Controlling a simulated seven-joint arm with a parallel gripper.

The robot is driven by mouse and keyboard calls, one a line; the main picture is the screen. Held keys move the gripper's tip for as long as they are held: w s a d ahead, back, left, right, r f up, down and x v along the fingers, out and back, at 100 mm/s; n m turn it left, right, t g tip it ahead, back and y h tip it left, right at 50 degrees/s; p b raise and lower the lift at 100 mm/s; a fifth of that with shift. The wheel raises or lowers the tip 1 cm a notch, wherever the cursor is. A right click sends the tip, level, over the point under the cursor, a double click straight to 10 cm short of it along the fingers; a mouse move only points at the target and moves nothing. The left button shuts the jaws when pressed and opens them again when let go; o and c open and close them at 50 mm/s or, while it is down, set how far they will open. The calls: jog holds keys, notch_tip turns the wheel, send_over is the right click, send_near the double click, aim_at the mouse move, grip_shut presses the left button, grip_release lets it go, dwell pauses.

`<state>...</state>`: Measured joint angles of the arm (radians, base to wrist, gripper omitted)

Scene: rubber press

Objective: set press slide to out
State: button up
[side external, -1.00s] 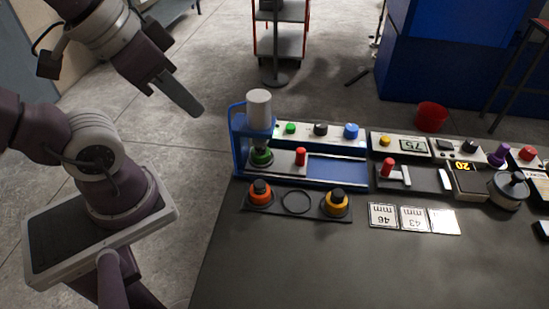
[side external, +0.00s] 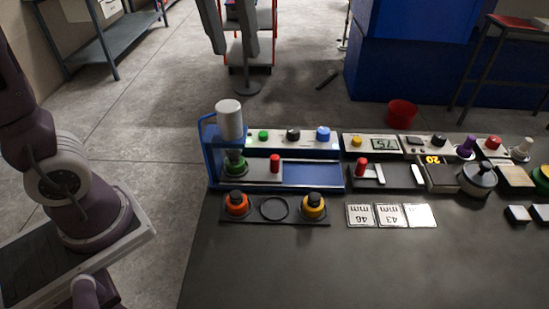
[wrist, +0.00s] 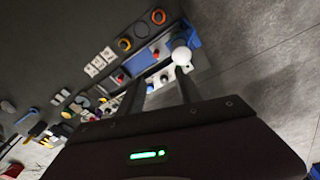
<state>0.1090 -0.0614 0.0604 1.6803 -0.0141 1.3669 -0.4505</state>
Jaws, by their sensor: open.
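The blue press (side external: 209,153) stands at the left of the bench in the side view, with a white cylinder (side external: 229,119) on top. Its grey slide plate (side external: 261,170) with an upright red handle (side external: 275,163) sits at the left end of the track, by the press head. A green-ringed part (side external: 236,166) is under the head. The blue track (side external: 313,174) to the right is bare. My gripper (side external: 234,56) is open and empty, high above and apart from the press. Its two fingers also show in the wrist view (wrist: 160,72), with the white cylinder (wrist: 181,56) beyond them.
A dark holder (side external: 292,216) with orange and yellow knobbed parts and an empty ring lies in front of the press. A button panel (side external: 306,136) runs behind the track. Another red handle (side external: 361,167), number cards (side external: 390,215) and a grey pot (side external: 477,178) are rightward. The front bench is clear.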

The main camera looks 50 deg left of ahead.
jog(key=n+g, duration=0.2)
send_over(275, 156)
notch_tip(275, 156, down, 3)
notch_tip(275, 156, down, 25)
jog(key=shift+f, duration=0.1)
grip_shut()
dwell(1.0)
